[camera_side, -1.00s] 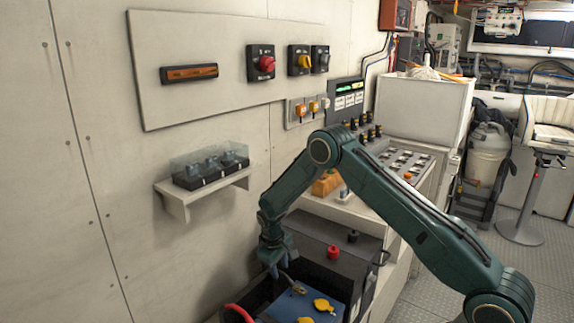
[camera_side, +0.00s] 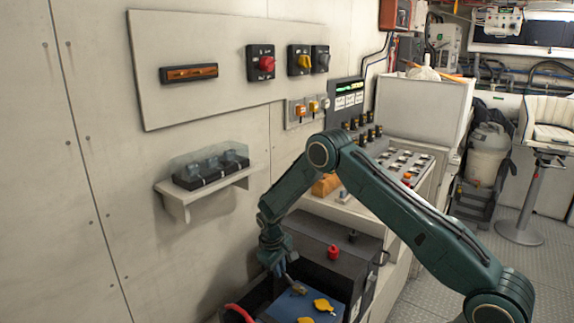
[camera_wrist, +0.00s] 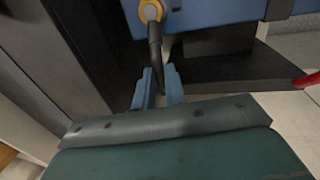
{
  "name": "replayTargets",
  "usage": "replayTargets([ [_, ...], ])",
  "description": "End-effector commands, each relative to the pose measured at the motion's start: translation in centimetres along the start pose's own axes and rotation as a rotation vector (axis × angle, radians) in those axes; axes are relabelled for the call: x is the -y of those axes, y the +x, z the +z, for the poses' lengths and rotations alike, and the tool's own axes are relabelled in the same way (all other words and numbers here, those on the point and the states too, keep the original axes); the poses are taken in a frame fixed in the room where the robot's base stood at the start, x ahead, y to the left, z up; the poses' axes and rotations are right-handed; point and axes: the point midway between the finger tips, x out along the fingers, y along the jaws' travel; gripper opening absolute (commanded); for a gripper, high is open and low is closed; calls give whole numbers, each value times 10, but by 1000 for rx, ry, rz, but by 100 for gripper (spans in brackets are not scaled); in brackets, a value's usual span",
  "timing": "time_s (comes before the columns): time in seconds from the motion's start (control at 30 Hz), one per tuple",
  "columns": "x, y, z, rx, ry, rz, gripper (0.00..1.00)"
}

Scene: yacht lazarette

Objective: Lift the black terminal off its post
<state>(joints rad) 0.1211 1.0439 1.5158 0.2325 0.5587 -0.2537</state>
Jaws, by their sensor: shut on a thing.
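My gripper (camera_side: 280,271) points down at the near left end of a blue-topped battery (camera_side: 286,305). In the wrist view my gripper (camera_wrist: 160,88) has its blue fingers shut on the black terminal's lead (camera_wrist: 155,48). The terminal's brass-coloured ring end (camera_wrist: 150,11) lies over the blue battery top at the upper edge of that view. It shows small and dark in the side view (camera_side: 299,289). The ring appears to be around its post, but whether it is seated or raised I cannot tell.
Yellow caps (camera_side: 322,305) lie on the battery top. A red cable (camera_side: 238,311) curves at its left. A dark box with a red knob (camera_side: 333,252) stands behind. A wall shelf (camera_side: 208,187) is at the left, with open air above the battery.

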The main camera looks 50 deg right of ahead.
Motion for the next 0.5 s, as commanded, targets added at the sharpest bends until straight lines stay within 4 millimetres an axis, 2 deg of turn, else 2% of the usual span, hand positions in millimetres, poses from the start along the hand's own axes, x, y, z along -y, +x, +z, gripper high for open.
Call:
replayTargets([
  [0.5,-4,-6,-11,159,-32,8,0],
])
